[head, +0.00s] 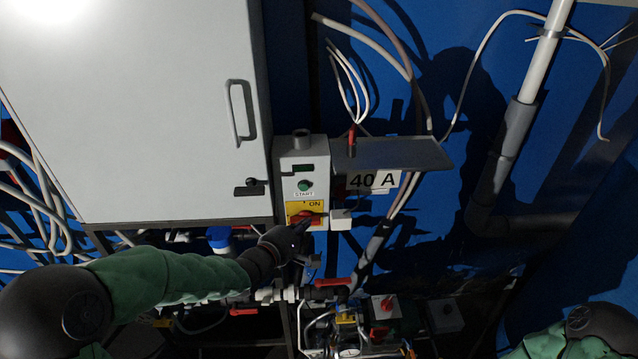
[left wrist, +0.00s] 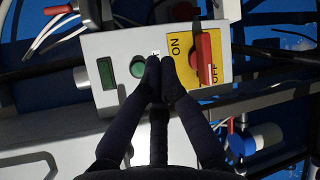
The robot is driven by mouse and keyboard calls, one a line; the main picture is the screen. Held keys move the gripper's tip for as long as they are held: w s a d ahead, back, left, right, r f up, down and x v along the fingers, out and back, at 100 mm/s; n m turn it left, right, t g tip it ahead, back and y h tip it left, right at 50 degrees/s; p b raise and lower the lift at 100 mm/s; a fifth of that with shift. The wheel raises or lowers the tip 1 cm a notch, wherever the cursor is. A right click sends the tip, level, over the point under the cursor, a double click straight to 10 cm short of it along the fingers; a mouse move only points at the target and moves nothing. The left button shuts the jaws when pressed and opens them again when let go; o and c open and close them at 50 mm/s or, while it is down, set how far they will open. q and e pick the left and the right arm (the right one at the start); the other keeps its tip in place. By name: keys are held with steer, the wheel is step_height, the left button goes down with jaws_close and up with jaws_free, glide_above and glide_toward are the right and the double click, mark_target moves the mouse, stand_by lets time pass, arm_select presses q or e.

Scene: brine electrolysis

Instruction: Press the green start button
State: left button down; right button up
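The green start button (head: 305,185) is on the front of a light grey control box (head: 289,163), above the label START. It also shows in the left wrist view (left wrist: 137,68), beside my fingertips. My left gripper (head: 309,222) is in front of the lower part of the box, below the button. In the left wrist view its fingertips (left wrist: 161,63) are together with nothing seen between them, between the green button and the red switch. I cannot tell how far they are from the panel. My right gripper is out of view.
A red rotary switch (left wrist: 204,58) on a yellow ON/OFF plate (head: 318,207) sits just below the button. A large grey cabinet (head: 150,110) stands at the left. A grey shelf (head: 400,153) juts out at the right, above a 40 A sign (head: 374,181). Pipes and cables lie below.

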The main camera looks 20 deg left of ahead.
mark_target(304, 187)
arm_select(q)
steer(key=shift+w+d+r, duration=0.15)
steer(key=shift+w+r, duration=0.05)
steer(key=shift+r, duration=0.6)
steer(key=shift+w, duration=0.1)
steer(key=shift+w+a, duration=0.6)
steer(key=shift+w, duration=0.7)
steer(key=shift+w+a, duration=0.65)
steer(key=shift+w, duration=0.65)
steer(key=shift+w+a, duration=0.6)
steer(key=shift+w, duration=0.7)
steer(key=shift+w+a+p, duration=0.1)
steer(key=shift+w+p, duration=0.05)
steer(key=shift+p, duration=0.3)
steer(key=shift+w+a, duration=0.1)
steer(key=shift+w, duration=0.15)
